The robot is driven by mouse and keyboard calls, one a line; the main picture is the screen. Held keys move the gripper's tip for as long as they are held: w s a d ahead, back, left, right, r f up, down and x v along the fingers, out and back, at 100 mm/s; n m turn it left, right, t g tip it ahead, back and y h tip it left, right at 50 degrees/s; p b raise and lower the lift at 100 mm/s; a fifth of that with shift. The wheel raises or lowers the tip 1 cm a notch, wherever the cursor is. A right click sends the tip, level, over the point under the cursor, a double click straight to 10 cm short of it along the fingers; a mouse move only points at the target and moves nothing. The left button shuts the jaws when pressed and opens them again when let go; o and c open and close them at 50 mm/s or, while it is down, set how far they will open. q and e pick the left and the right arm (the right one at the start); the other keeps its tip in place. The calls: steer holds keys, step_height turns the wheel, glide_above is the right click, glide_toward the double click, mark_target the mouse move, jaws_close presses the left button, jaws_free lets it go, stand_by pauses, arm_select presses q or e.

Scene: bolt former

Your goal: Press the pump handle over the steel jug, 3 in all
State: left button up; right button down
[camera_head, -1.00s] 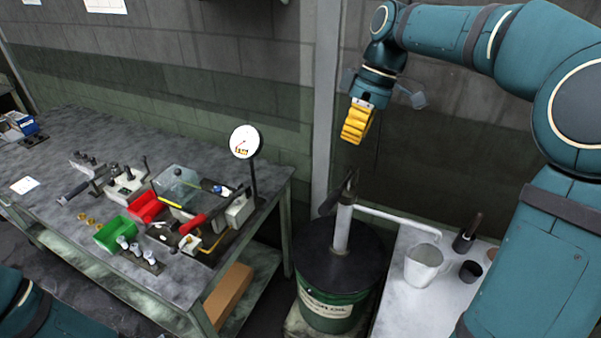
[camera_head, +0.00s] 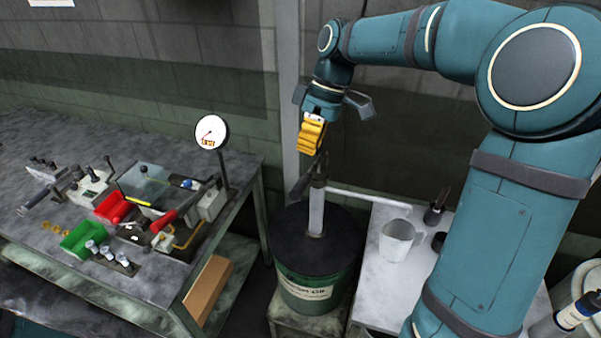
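The pump (camera_head: 316,208) stands upright on a dark oil drum (camera_head: 335,262) with a green side and a label. Its dark handle (camera_head: 300,188) sits at the top, tilted. A pale spout (camera_head: 365,198) runs right from the pump to above the steel jug (camera_head: 394,243), which stands on a white-topped table. My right gripper (camera_head: 311,138), with yellow ribbed fingers, hangs just above the handle. Its fingers overlap in this view, so I cannot tell whether they are open or touch the handle. My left gripper is out of view.
Right of the jug stand a dark cup (camera_head: 438,242) and a dark-handled tool (camera_head: 437,208). The workbench (camera_head: 150,290) at left holds a gauge (camera_head: 210,132), a red bin (camera_head: 113,207) and a green bin (camera_head: 82,237). A wall post stands behind the pump.

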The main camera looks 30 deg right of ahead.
mark_target(310, 172)
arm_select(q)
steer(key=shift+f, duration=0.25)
arm_select(e)
steer(key=x, duration=0.6)
steer(key=shift+a+f, duration=0.15)
steer(key=shift+f, duration=0.15)
